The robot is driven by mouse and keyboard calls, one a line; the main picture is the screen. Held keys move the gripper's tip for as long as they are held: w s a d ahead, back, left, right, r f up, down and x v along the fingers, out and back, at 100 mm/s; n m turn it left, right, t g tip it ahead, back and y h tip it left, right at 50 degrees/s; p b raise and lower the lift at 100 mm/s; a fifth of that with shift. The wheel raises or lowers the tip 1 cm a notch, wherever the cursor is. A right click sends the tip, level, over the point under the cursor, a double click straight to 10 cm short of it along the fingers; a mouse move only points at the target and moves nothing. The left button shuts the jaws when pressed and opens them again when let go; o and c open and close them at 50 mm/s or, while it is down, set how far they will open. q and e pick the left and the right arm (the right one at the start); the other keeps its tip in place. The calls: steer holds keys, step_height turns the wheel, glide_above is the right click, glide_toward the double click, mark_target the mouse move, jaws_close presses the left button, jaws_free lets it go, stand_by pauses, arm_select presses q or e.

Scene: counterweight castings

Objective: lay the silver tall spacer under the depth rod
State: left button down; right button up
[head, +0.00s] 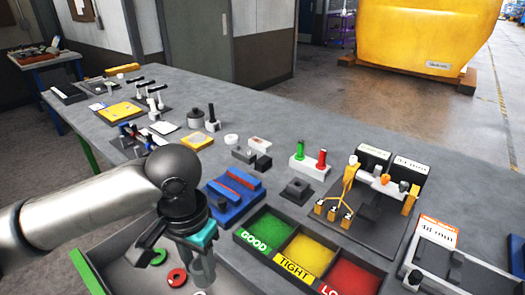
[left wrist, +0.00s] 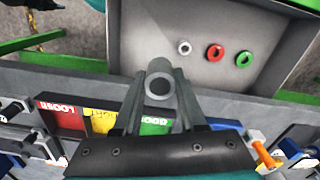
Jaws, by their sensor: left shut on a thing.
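My left gripper (head: 202,266) is shut on a silver hollow cylinder, which looks like the silver tall spacer (left wrist: 157,69). In the left wrist view its open end shows between the two fingers. A dark fixture plate (head: 365,222) with yellow and orange parts stands at the right; I cannot tell which part is the depth rod. My right gripper is not in view.
The tray holds a green ring (left wrist: 243,56), a red ring (left wrist: 214,52) and a silver ring (left wrist: 184,47). Bins marked GOOD (head: 262,233) and TIGHT (head: 308,252) and a red one lie right of the gripper. A blue block (head: 232,194) and a red-green peg stand (head: 310,166) stand behind.

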arm_select(q)
steer(key=a+r+n, duration=0.1)
steer(key=r+n, duration=0.1)
steer(key=a+r+n+b, duration=0.1)
steer(key=a+n, duration=0.1)
steer(key=shift+s+a+r+n, duration=0.2)
steer(key=shift+a+r+n, duration=0.1)
steer(key=shift+r, duration=0.1)
steer(key=shift+d+f, duration=0.1)
